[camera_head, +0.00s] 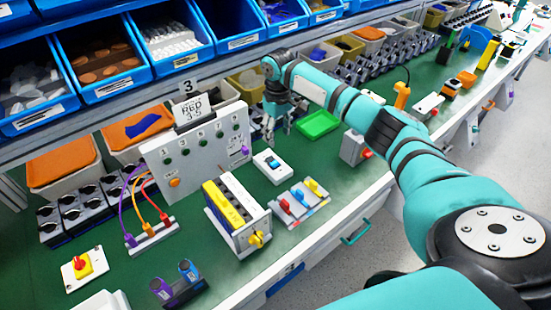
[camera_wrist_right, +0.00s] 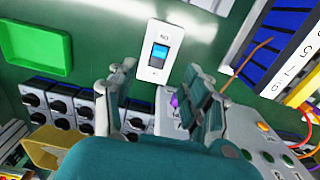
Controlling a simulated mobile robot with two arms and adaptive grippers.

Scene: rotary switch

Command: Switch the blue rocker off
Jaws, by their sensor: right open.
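The blue rocker (camera_head: 273,163) sits in a small white switch box (camera_head: 279,176) on the green bench, right of the grey panel. In the right wrist view the blue rocker (camera_wrist_right: 159,54) is near the top centre, with small blurred marks at both ends of its white plate. One half of the rocker looks lighter; I cannot tell its position. My right gripper (camera_head: 279,131) is open and empty, pointing down above and behind the switch box, apart from it. In the wrist view its two fingers (camera_wrist_right: 160,82) stand either side below the box. My left gripper is not in view.
The grey panel (camera_head: 190,146) with buttons stands left of the box. A yellow switch block (camera_head: 228,205) and a coloured lever unit (camera_head: 297,203) lie in front. A green tray (camera_head: 317,124) is behind right. Blue bins (camera_head: 105,65) hang above.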

